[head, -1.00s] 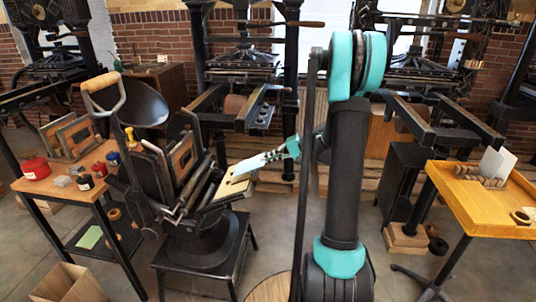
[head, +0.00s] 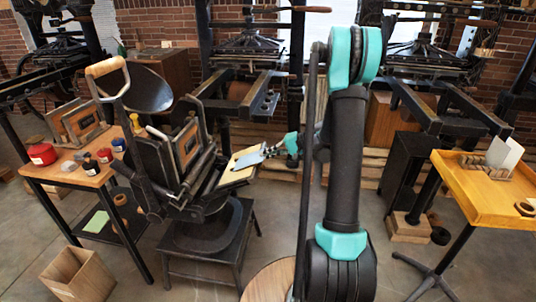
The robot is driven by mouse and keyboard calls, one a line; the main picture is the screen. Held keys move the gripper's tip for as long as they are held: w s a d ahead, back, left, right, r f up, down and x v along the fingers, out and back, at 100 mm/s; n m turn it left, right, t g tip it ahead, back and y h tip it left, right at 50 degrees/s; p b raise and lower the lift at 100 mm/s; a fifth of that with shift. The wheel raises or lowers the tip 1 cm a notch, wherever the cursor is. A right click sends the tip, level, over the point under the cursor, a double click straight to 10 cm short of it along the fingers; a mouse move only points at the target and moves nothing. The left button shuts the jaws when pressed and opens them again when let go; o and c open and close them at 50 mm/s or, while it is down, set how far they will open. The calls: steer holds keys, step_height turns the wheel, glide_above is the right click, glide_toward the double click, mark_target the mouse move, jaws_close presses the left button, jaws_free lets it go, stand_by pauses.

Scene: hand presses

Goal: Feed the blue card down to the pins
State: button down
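The hand press (head: 186,148) stands left of centre, with a pale tan board (head: 236,176) on its tilted platen. The blue card (head: 250,159) lies over the upper part of this board; I cannot tell whether it touches the board. My gripper (head: 271,151) is at the card's right edge and appears shut on it. The fingers are small and partly hidden in this view. The pins are too small to make out.
A wooden side table (head: 88,172) with a red tin (head: 42,154) and small jars stands at left. A yellow tray table (head: 478,190) with a card rack (head: 485,168) stands at right. An open box (head: 78,275) sits on the floor. Larger presses fill the back.

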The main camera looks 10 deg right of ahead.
steer(key=c, duration=2.3)
jaws_free()
steer(key=o, duration=0.7)
steer(key=shift+c, duration=0.2)
steer(key=shift+d+r, duration=0.1)
steer(key=shift+d, duration=0.05)
steer(key=shift+c, duration=0.4)
steer(key=shift+v, duration=2.1)
steer(key=shift+s+d, duration=0.1)
steer(key=v, duration=0.3)
steer(key=shift+s+d+r, duration=0.1)
steer(key=shift+d+r, duration=0.15)
steer(key=shift+d, duration=0.05)
